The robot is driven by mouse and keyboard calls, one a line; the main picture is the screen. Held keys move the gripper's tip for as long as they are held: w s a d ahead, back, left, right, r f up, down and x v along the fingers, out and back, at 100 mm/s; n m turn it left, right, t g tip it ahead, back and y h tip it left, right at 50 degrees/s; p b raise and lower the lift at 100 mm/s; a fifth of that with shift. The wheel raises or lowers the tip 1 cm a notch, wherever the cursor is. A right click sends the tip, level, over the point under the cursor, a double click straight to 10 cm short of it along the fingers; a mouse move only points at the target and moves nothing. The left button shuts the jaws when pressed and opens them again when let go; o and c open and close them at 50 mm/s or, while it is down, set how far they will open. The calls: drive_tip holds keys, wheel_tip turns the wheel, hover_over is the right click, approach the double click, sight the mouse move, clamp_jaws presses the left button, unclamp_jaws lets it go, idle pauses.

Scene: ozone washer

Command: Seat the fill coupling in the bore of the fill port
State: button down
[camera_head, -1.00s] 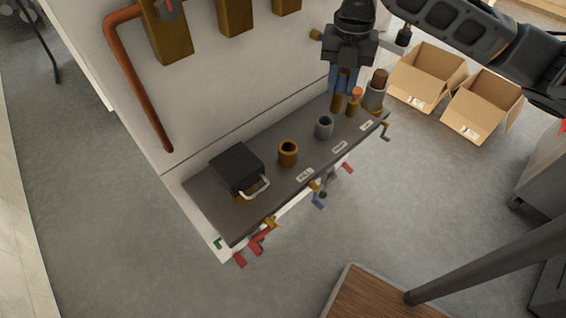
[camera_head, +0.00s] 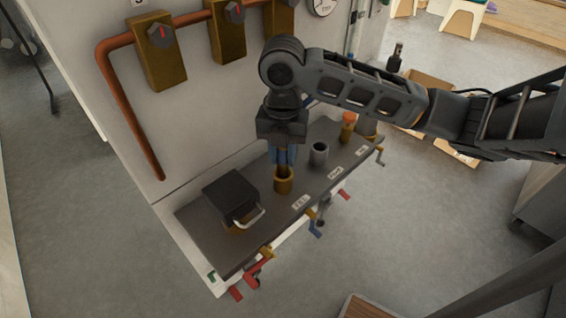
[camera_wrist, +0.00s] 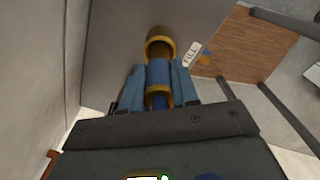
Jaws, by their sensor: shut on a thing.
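My gripper (camera_head: 284,157), with blue fingers, is shut on the fill coupling and points down at the bench. In the wrist view the coupling (camera_wrist: 158,74) is a blue cylinder with a brass collar, between the fingers. The fill port (camera_head: 283,184) is a short brass cup on the dark bench top, beside the FILL label; its rim also shows in the wrist view (camera_wrist: 158,35). The coupling's lower end is at the port's mouth and looks lined up with it. I cannot tell how far it is inside. The coupling hides much of the bore.
A grey cup (camera_head: 319,153) stands right of the port, and a black box with a white handle (camera_head: 231,195) stands left. An orange-topped brass piece (camera_head: 348,126) is at the far end. Coloured valve handles (camera_head: 316,229) line the front edge. Brass wall boxes (camera_head: 163,60) are behind.

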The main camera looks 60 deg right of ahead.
drive_tip(key=shift+f+b, duration=0.45)
drive_tip(key=shift+f, duration=0.8)
drive_tip(key=shift+f, duration=0.15)
drive_tip(key=c, duration=0.8)
unclamp_jaws()
drive_tip(key=shift+c, duration=0.2)
wheel_tip(320, 180, up, 12)
drive_tip(key=shift+r, duration=0.2)
